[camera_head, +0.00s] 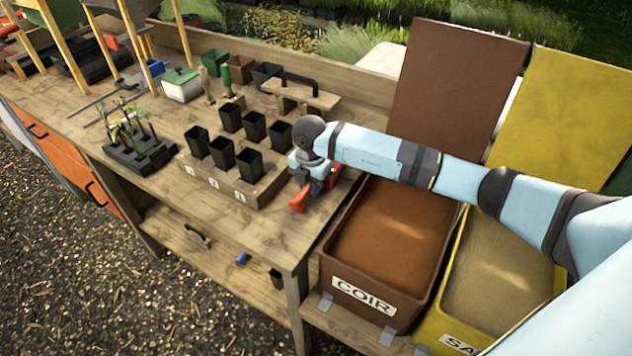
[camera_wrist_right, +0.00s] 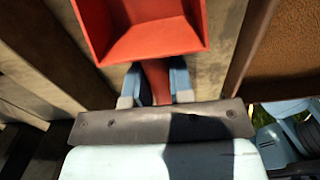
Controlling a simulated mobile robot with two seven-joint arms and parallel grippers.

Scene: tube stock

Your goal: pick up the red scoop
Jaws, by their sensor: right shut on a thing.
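The red scoop (camera_head: 299,200) is at the right end of the wooden bench, beside the block of black pots. In the right wrist view the scoop's open red pan (camera_wrist_right: 148,35) fills the top middle, and its handle (camera_wrist_right: 155,82) runs down between my fingers. My right gripper (camera_head: 311,183) is shut on the handle, with a blue finger on each side of it in the right wrist view (camera_wrist_right: 155,90). Whether the scoop touches the bench top is hard to tell. My left gripper is not in view.
A wooden block (camera_head: 232,194) with several black pots stands just left of the scoop. The brown COIR bin (camera_head: 420,297) and a yellow bin (camera_head: 448,330) stand right of the bench. A wooden float (camera_head: 299,96) lies behind. The bench's front right corner is clear.

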